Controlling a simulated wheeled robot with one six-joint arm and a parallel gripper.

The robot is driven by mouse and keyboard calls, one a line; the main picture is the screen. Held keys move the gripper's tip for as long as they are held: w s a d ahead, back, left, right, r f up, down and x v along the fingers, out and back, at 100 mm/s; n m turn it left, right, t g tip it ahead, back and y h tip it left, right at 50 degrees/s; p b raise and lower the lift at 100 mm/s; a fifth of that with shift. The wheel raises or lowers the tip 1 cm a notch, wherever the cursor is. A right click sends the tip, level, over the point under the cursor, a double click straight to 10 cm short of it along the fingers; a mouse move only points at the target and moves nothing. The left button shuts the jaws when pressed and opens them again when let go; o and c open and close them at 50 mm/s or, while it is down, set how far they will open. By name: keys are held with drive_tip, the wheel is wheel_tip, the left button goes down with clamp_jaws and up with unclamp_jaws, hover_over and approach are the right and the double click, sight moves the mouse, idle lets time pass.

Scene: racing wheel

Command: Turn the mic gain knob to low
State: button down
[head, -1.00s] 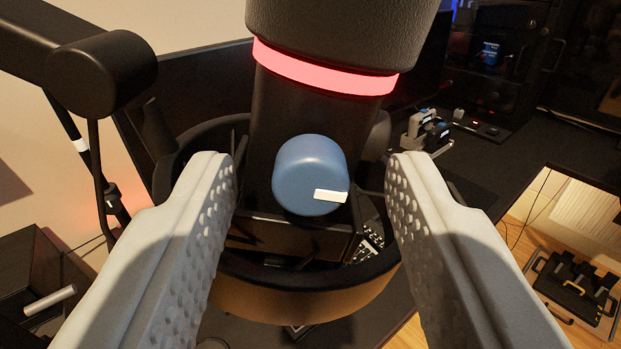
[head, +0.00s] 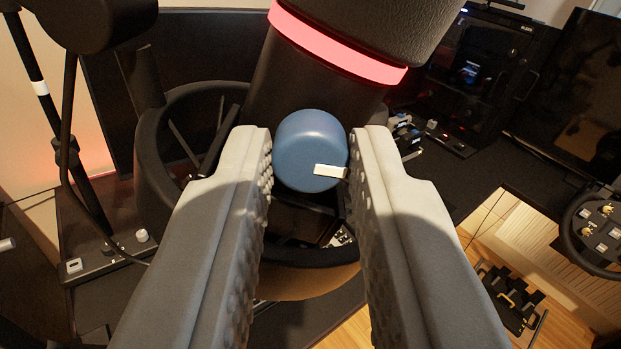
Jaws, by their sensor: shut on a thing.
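The mic gain knob (head: 306,148) is a blue round knob on the front of the black microphone (head: 283,78). A white pointer mark on the knob points right, and slightly downward before it. My gripper (head: 309,158) is shut on the knob, with one pale grey studded finger at its left side and the other at its right. The microphone's body has a glowing pink-red ring (head: 335,45) above the knob and appears tilted in the view. The lower part of the microphone is partly hidden behind my fingers.
A black steering wheel (head: 165,150) stands close behind the microphone. A black boom arm (head: 75,25) with a hanging cable is at the left. A dark desk (head: 455,180) with small devices extends right. Pedals (head: 510,295) stand on the wooden floor at lower right.

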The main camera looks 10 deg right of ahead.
drive_tip(key=n, duration=1.1)
drive_tip(key=shift+a+n, duration=0.1)
drive_tip(key=shift+n, duration=2.2)
drive_tip(key=c, duration=1.3)
unclamp_jaws()
drive_tip(key=shift+f, duration=0.15)
drive_tip(key=shift+o, duration=0.2)
